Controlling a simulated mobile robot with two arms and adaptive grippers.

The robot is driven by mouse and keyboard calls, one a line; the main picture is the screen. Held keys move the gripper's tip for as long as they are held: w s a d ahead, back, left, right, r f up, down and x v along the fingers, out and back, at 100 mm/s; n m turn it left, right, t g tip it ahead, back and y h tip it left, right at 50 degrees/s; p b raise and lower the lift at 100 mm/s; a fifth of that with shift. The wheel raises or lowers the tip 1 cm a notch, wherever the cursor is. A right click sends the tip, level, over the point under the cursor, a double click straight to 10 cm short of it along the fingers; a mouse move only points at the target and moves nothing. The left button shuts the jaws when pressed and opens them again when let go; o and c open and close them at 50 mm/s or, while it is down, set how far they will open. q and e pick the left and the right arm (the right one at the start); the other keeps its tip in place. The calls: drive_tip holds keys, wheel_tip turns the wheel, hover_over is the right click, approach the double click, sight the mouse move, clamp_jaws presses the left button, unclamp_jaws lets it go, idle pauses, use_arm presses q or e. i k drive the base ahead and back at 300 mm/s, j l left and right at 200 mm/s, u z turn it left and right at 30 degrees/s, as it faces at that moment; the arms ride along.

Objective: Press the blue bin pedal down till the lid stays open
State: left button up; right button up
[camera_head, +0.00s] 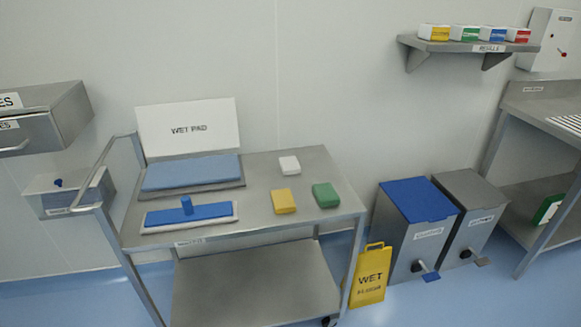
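The blue bin (411,232) stands on the floor against the wall, right of the trolley. Its body is grey metal and its blue lid (418,200) is shut. Its blue pedal (431,276) sticks out low at the front, near the floor. A label is on the bin's front. Neither of my grippers shows in the head view.
A grey-lidded bin (474,190) with its own pedal stands close on the right. A yellow wet-floor sign (370,274) stands just left of the blue bin. The trolley (262,214) holds pads and sponges. Blue floor (470,310) is clear before the bins.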

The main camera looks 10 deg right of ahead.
sight(430, 277)
drive_tip(key=z, duration=1.45)
drive_tip(key=i+l+u, duration=0.4)
drive_tip(key=i+l, duration=0.3)
drive_tip(key=i, duration=0.2)
drive_tip(key=i+l+u, duration=0.4)
drive_tip(key=i+l, duration=0.4)
drive_tip(key=l, duration=0.2)
